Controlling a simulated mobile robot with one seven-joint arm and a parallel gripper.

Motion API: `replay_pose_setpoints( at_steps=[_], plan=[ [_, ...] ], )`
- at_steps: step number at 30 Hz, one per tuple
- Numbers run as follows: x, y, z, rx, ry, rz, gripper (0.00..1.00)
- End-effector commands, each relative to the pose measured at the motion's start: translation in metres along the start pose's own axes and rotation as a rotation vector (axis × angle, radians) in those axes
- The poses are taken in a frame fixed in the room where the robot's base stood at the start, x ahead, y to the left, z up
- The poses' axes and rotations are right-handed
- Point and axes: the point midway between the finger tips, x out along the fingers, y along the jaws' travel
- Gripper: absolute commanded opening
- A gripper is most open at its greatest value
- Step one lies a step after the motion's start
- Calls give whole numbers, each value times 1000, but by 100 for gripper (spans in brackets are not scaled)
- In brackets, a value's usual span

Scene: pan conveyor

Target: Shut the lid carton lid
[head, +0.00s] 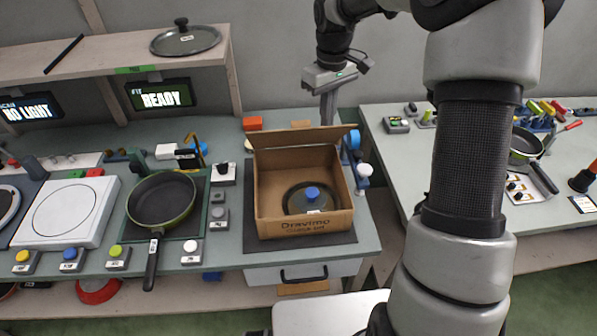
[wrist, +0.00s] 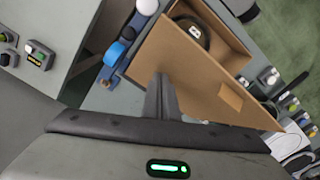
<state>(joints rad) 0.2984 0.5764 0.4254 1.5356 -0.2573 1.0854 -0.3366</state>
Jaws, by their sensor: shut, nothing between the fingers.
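The brown lid carton (head: 263,205) stands open on a dark mat at the right end of the bench. Its lid flap (head: 290,137) stands up along the back edge; in the wrist view the flap (wrist: 200,72) is a wide brown panel. A glass pan lid (head: 297,200) with a blue knob lies inside the carton, and part of it shows in the wrist view (wrist: 188,42). My gripper (head: 328,114) is shut and empty, fingers pointing down behind the flap. In the wrist view the fingers (wrist: 162,96) are close against the flap's outer side; I cannot tell if they touch.
A frying pan (head: 161,200) sits on the bench left of the carton. A blue roll-like object (head: 353,140) and a white-knobbed part (head: 364,170) stand close by the carton's right side. A shelf (head: 110,62) overhangs the bench's back left. A second table (head: 400,170) lies across a gap at right.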

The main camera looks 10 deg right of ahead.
Motion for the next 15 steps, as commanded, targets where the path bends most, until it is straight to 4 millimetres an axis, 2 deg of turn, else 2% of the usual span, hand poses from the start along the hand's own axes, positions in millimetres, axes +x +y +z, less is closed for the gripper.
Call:
replay_pose_setpoints(
  at_steps=[15],
  plan=[
    [9,0,0,0,0,0,0]
  ],
)
